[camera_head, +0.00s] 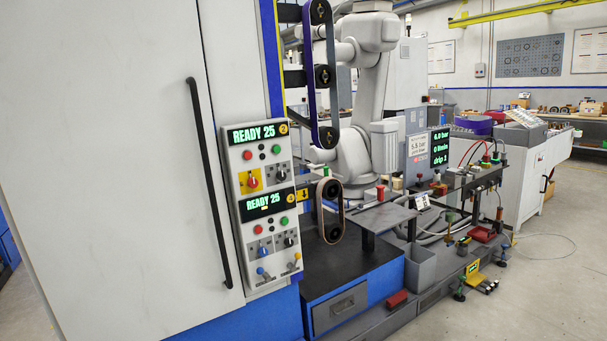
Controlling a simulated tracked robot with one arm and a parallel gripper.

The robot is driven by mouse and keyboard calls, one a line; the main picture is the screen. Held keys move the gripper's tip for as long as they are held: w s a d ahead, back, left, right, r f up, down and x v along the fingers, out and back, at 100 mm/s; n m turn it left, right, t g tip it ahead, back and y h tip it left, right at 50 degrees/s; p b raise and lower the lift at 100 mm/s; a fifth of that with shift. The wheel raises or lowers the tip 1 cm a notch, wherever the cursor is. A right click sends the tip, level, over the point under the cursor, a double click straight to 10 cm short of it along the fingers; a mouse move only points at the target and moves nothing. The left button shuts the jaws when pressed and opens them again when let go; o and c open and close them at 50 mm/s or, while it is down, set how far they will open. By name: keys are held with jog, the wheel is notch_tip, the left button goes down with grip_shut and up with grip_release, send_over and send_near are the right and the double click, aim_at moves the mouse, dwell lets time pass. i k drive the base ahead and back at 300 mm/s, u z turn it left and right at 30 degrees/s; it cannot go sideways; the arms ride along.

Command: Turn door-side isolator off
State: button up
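A control panel (236,155) is mounted beside the large white door (110,150), right of its long black handle (209,185). Its upper unit reads "READY 25" and has a red rotary knob on a yellow plate (252,181), on the side nearer the door. No isolator label is legible, and the exact knob positions are too small to tell. My gripper is not in view.
Right of the panel are belt pulleys (323,75), a dark bench with a blue drawer unit (340,308), and a white robot arm (365,110) behind. A fixture with hoses and a screen (439,150) stands further right. Open floor (535,285) shows at right.

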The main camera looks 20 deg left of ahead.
aim_at(252, 183)
jog(key=u, duration=0.15)
jog(key=i, duration=1.6)
jog(key=u, duration=0.7)
jog(key=i, duration=0.55)
jog(key=u, duration=0.3)
